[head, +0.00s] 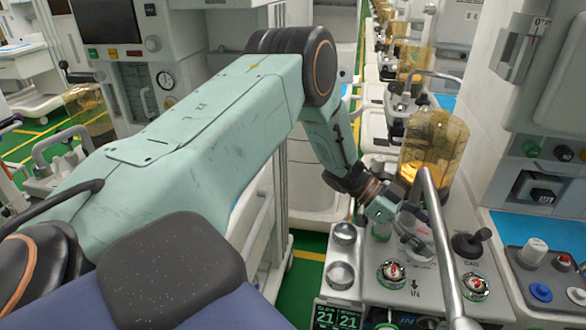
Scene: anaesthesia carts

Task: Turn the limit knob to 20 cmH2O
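My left arm reaches across the view from the left, and its gripper (408,230) points down at the top panel of the anaesthesia cart (365,288). The fingertips are at or very close to a pale round part (418,234), which may be the limit knob; the gripper and a metal tube partly hide it. No scale or cmH2O reading is legible there. I cannot tell whether the fingers are open or shut, or whether they touch it. My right gripper is not in view.
An amber canister (433,150) stands behind the gripper. A bent metal tube (441,225) rises close to its right. A black lever (470,243) stands right of the tube. Two round ports (341,273) lie left.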

